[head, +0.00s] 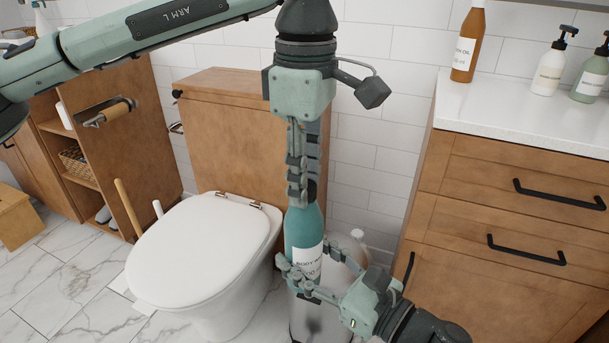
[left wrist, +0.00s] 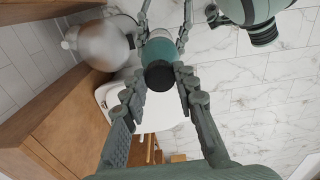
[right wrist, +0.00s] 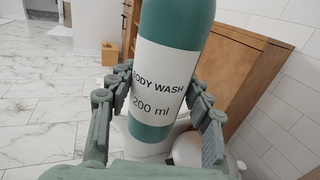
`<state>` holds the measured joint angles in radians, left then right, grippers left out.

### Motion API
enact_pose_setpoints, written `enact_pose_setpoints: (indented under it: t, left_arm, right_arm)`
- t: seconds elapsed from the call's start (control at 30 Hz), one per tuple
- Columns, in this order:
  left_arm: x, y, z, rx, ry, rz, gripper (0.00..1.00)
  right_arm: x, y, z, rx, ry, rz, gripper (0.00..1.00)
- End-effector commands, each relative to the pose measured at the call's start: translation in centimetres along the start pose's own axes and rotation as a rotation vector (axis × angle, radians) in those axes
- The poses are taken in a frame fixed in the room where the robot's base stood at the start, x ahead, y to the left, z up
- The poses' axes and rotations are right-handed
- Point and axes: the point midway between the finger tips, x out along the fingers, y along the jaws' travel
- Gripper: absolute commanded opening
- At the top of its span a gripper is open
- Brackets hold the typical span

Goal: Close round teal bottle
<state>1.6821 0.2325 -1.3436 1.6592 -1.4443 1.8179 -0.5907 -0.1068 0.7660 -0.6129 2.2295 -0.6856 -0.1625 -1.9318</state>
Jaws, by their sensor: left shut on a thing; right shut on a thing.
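The round teal bottle (head: 303,228) stands upright with a white "BODY WASH" label, and fills the middle of the right wrist view (right wrist: 175,45). My right gripper (head: 302,276) is shut around its lower body, one finger on each side. A dark cap (head: 312,188) is at the bottle's top, and my left gripper (head: 303,182) is shut on it from above. In the left wrist view the black cap (left wrist: 159,76) lies between the fingertips, in line with the teal bottle (left wrist: 158,50). Whether the cap is fully seated is hidden.
A toilet with a white lid (head: 205,245) is left of the bottle. A metal bin (head: 318,318) stands below it. A wooden cabinet (head: 520,200) with a white counter is at the right, holding an amber bottle (head: 468,45) and pump bottles.

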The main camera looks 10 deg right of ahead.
Motion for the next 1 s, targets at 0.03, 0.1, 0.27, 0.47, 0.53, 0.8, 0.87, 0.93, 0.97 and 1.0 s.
enact_pose_setpoints:
  t: [0.03, 0.1, 0.27, 0.47, 0.53, 0.8, 0.87, 0.93, 0.97, 1.0]
  left_arm:
    - [0.00, 0.03, -0.02, 0.119, 0.000, 0.001, 0.00]
    - [0.00, 0.02, -0.03, 0.296, 0.000, 0.001, 0.00]
    - [0.02, 0.02, -0.06, 0.670, 0.001, 0.001, 0.00]
    - [0.02, 0.05, -0.08, 0.819, 0.002, 0.001, 0.00]
    - [0.01, 0.05, -0.08, 0.818, 0.002, 0.001, 0.30]
    - [0.02, 0.02, -0.05, 0.818, 0.001, 0.001, 0.52]
    - [0.01, 0.02, -0.05, 0.818, 0.001, 0.001, 0.52]
    - [0.02, 0.01, -0.04, 0.818, 0.001, 0.000, 0.52]
    - [0.00, 0.01, -0.04, 0.818, 0.001, 0.000, 0.52]
    - [-0.07, 0.01, -0.03, 0.818, 0.001, 0.001, 0.52]
  right_arm:
    - [0.02, 0.08, 0.20, -0.002, -0.004, 0.002, 0.00]
    - [0.02, 0.08, 0.20, -0.002, -0.004, 0.003, 0.00]
    - [0.01, 0.09, 0.20, -0.002, -0.004, 0.003, 0.00]
    - [0.01, 0.10, 0.21, -0.002, -0.004, 0.003, 0.00]
    - [0.01, 0.10, 0.21, -0.002, -0.004, 0.003, 0.00]
    - [0.01, 0.06, 0.19, -0.001, -0.004, 0.002, 0.00]
    - [0.02, 0.06, 0.19, -0.001, -0.004, 0.002, 0.00]
    - [0.02, 0.05, 0.19, -0.001, -0.004, 0.002, 0.00]
    - [0.02, 0.05, 0.19, -0.001, -0.004, 0.002, 0.00]
    - [0.02, 0.05, 0.19, -0.001, -0.004, 0.002, 0.00]
